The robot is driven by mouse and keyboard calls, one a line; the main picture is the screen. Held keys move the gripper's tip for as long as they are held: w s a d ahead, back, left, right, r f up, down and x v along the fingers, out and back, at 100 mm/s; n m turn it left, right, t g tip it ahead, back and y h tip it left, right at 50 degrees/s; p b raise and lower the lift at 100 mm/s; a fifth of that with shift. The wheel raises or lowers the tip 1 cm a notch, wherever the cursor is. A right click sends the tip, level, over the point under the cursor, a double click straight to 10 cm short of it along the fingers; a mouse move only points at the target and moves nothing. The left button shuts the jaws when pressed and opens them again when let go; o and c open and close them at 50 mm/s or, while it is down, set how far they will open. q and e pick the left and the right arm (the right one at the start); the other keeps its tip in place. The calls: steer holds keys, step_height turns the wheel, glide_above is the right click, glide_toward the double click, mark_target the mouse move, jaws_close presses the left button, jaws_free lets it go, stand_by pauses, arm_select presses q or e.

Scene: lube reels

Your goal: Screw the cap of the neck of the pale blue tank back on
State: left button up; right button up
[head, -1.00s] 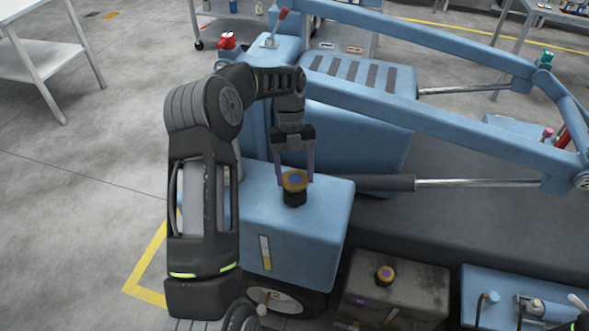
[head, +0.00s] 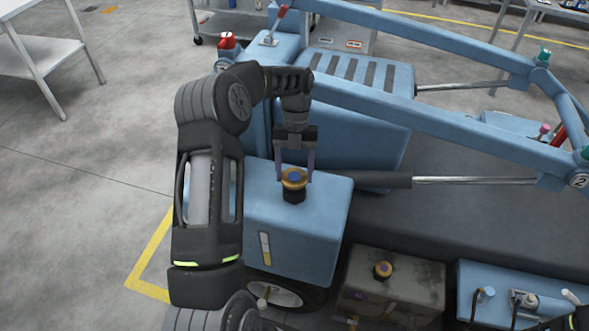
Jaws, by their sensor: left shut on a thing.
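The pale blue tank (head: 317,232) is a box at the centre of the head view, with a sight gauge on its front face. Its dark neck (head: 293,196) stands up from the top. The cap (head: 294,178), yellow-brown with a purple-blue centre, sits over the neck. My left gripper (head: 295,181) points down from above and is shut on the cap, one finger on each side. I cannot tell whether the cap's thread is engaged. At the lower right corner a dark piece shows, perhaps part of my right arm; no right gripper fingers show.
A grey, worn box with a similar cap (head: 383,270) stands to the right of the tank. A blue unit with fittings (head: 545,283) is at the lower right. A hydraulic cylinder (head: 383,180) and blue beams (head: 405,90) lie beyond and right of the gripper.

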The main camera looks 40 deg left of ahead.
arm_select(q)
steer(key=shift+s+f, duration=0.1)
steer(key=o, duration=1.5)
steer(key=shift+o, duration=0.7)
steer(key=shift+o, duration=0.7)
